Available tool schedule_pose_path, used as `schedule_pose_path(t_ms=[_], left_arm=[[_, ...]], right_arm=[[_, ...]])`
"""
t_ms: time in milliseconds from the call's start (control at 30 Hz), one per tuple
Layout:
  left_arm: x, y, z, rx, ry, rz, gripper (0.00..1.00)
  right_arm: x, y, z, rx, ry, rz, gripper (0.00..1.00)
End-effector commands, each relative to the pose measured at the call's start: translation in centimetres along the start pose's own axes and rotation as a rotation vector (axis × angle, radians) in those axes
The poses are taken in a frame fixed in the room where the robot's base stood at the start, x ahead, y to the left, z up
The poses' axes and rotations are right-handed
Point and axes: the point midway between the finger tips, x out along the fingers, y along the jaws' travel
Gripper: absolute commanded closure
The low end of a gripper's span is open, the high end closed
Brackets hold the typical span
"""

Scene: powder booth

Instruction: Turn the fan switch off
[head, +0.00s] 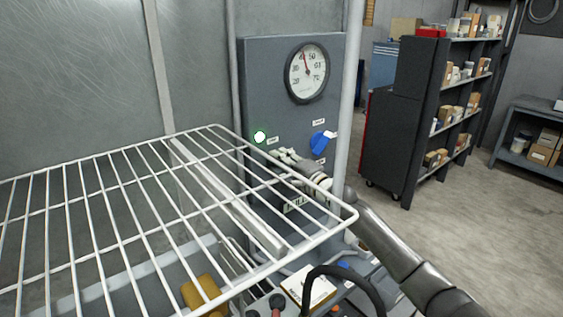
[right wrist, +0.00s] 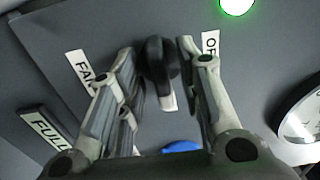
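The fan switch (right wrist: 158,62) is a black knob on the grey panel (head: 262,85), beside a label reading "FAN" (right wrist: 84,72) and a partly hidden label starting "O" (right wrist: 210,44). My right gripper (right wrist: 160,46) is open, with one finger on each side of the knob; I cannot tell whether they touch it. In the head view my right gripper (head: 284,157) is at the panel below the green lamp (head: 260,137) and hides the knob. The lamp is lit green and also shows in the right wrist view (right wrist: 237,3). My left gripper is not in view.
A white wire rack (head: 115,235) spans the lower left, close to my right arm. A blue switch (head: 320,142) and a round gauge (head: 307,73) are on the panel. A clipboard (head: 308,288) lies below. Dark shelves (head: 407,140) stand at right beside open floor.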

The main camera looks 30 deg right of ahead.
Motion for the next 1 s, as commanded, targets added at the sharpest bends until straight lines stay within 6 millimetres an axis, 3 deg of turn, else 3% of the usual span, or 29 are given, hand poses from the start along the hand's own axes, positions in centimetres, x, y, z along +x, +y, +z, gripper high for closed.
schedule_pose_path(t_ms=[233, 500, 1000], left_arm=[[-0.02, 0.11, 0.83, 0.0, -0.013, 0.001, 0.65], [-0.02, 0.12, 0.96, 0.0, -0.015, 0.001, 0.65], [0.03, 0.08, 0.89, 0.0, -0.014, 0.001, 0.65]], right_arm=[[0.03, 0.06, 0.01, 0.0, 0.0, 0.001, 0.68], [0.01, 0.07, 0.02, 0.0, 0.0, 0.001, 1.0], [0.01, 0.13, 0.03, -0.095, 0.0, 0.003, 1.0]])
